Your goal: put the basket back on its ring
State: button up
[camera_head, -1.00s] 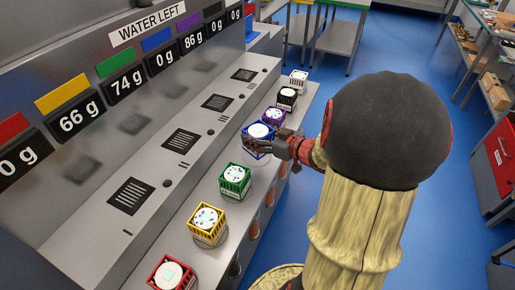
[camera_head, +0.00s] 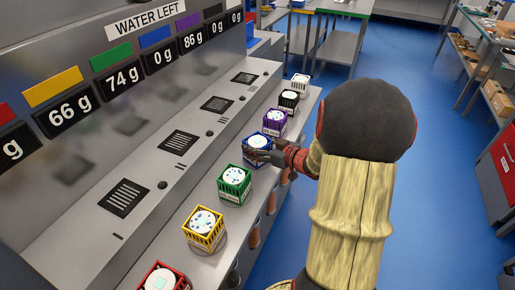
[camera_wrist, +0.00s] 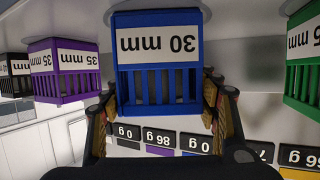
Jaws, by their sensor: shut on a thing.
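The blue basket (camera_head: 259,156) stands in the row on the shelf, between the green and purple baskets, and holds a white disc with blue dots. It looks upright and level with its neighbours. My gripper (camera_head: 266,154) reaches it from the right and is shut on it. In the wrist view, which is upside down, the blue basket (camera_wrist: 158,90) has a "30 mm" label and sits between the two fingers (camera_wrist: 163,100). Its ring is hidden under it, so I cannot tell whether the basket is fully seated.
The green basket (camera_head: 234,190) and yellow basket (camera_head: 204,241) stand nearer, with the red basket (camera_head: 160,280) nearest. The purple basket (camera_head: 274,130), black basket (camera_head: 289,104) and white basket (camera_head: 300,84) stand beyond. A grey ledge with dark grates (camera_head: 178,142) runs along the left.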

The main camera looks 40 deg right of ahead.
jog(key=shift+r, duration=0.2)
jog(key=o, duration=1.9)
jog(key=shift+f, duration=0.2)
